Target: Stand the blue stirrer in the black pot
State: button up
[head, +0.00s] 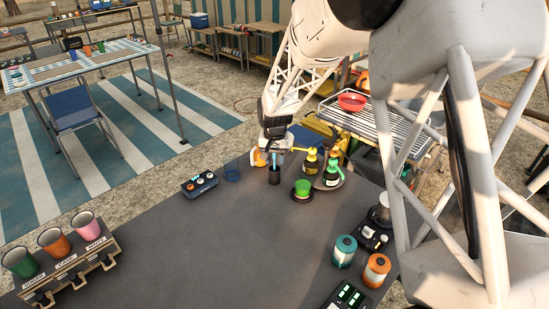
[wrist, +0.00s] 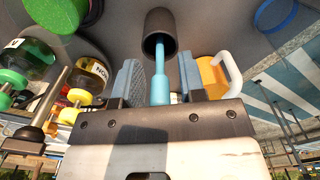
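The black pot (head: 275,175) stands on the grey table in the head view, just below my gripper (head: 276,149). In the wrist view the pot's mouth (wrist: 160,24) faces me. The blue stirrer (wrist: 160,75) runs from between my fingers into the mouth of the pot; its far end is hidden inside. My gripper (wrist: 160,72) is open, with one finger on each side of the stirrer and visible gaps beside it. In the head view the stirrer is too small and covered to make out clearly.
An orange mug (head: 258,157) with a white handle stands close by the pot. A green cup (head: 303,189) and pump bottles (head: 333,171) are to the right. A blue round item (head: 232,174) and a small tray (head: 200,184) lie left. The table's front middle is clear.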

jog(key=shift+r, duration=0.15)
notch_tip(320, 180, up, 12)
jog(key=shift+f, duration=0.1)
dwell(0.9)
dwell(0.7)
jog(key=shift+s+d+r, duration=0.15)
jog(key=shift+r, duration=0.05)
jog(key=s+d+r+t, duration=0.1)
jog(key=s+d+r, duration=0.4)
jog(key=s, duration=0.4)
jog(key=s+d+r, duration=0.5)
jog(key=s, duration=0.4)
jog(key=s+d+f, duration=0.1)
jog(key=s+d, duration=0.2)
jog(key=s, duration=0.9)
jog(key=s+d+n+t, duration=0.1)
jog(key=s+d, duration=0.3)
jog(key=s, duration=0.8)
jog(key=shift+s+f+t, duration=0.25)
jog(key=shift+f+t, duration=0.05)
jog(key=shift+f, duration=0.05)
